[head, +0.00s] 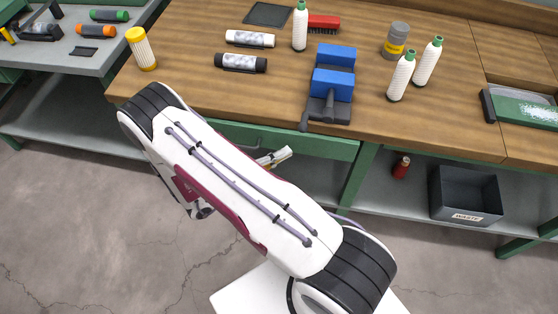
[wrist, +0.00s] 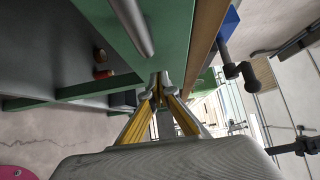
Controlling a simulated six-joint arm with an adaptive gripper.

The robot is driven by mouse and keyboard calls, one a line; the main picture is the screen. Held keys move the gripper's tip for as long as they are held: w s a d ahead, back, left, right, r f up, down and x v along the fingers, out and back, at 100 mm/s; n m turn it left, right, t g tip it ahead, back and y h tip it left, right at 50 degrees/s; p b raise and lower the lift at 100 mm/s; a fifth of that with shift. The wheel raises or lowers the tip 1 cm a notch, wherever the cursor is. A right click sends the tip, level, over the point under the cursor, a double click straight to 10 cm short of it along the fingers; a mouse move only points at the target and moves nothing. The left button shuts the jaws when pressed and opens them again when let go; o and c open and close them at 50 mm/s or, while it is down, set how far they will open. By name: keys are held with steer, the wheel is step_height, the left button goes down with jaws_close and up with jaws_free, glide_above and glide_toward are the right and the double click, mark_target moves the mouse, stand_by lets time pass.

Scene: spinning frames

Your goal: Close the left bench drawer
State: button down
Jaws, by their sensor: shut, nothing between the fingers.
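The left bench drawer has a green front (head: 315,147) under the wooden benchtop in the head view; my arm hides its left part. In the wrist view the green front (wrist: 176,22) fills the upper middle, with a grey bar handle (wrist: 130,25) along it. Any gap between the front and the bench is too small to tell. My gripper (head: 274,157) shows in the head view just in front of the drawer, partly behind my arm. In the wrist view my gripper (wrist: 159,78) has its fingertips together, empty, at the end of the green front. I cannot tell whether they touch it.
On the lower shelf at right stand a red bottle (head: 401,167) and a grey waste bin (head: 466,192). The floor in front is clear.

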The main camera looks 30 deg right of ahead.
mark_target(279, 142)
steer(key=shift+w+d, duration=0.35)
steer(key=shift+w+d, duration=0.1)
steer(key=shift+w+d, duration=1.2)
steer(key=shift+w, duration=0.05)
steer(key=shift+w+d, duration=0.4)
steer(key=shift+r, duration=0.1)
steer(key=shift+a, duration=0.1)
